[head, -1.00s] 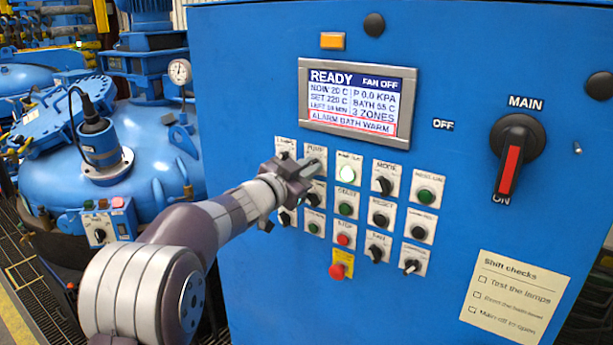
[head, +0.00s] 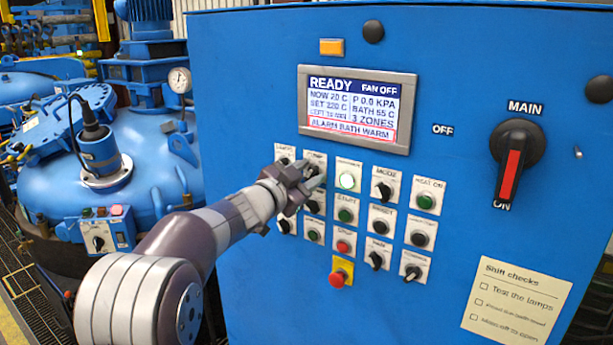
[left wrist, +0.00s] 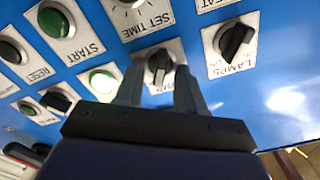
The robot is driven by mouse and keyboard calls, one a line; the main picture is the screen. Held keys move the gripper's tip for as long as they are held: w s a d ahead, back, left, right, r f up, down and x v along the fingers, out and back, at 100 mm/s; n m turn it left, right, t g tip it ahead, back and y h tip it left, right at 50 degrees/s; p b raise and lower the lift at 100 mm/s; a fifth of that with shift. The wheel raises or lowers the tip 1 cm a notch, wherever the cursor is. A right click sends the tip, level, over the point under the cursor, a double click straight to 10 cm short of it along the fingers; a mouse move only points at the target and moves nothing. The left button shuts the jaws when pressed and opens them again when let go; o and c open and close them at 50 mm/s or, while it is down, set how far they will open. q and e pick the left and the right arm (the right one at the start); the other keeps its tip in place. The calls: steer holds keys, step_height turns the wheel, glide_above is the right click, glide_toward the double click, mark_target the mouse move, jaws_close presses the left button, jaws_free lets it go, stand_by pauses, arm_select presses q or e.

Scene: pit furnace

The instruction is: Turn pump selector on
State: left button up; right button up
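The pump selector (head: 313,168) is a small black knob on a white plate in the top row of the blue panel, partly hidden by my left gripper (head: 312,178) in the head view. In the left wrist view, which sees the panel upside down, the pump selector (left wrist: 159,67) shows between the two fingers of my left gripper (left wrist: 160,84). The fingers are apart, one on each side of the knob, with gaps beside it. The plate's label is partly covered. My right gripper is in neither view.
The lamps selector (left wrist: 233,41) sits beside the pump selector. A lit green button (head: 347,181) is on its other side. The screen (head: 357,108) reads READY and ALARM BATH WARM. A red stop knob (head: 338,278) and the main switch (head: 514,160) are farther off.

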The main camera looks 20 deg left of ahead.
arm_select(q)
steer(key=shift+s+a+f, duration=0.1)
steer(key=shift+s, duration=0.05)
steer(key=b+v, duration=0.3)
steer(key=v, duration=0.9)
steer(key=shift+s+b, duration=0.15)
steer(key=shift+b, duration=0.2)
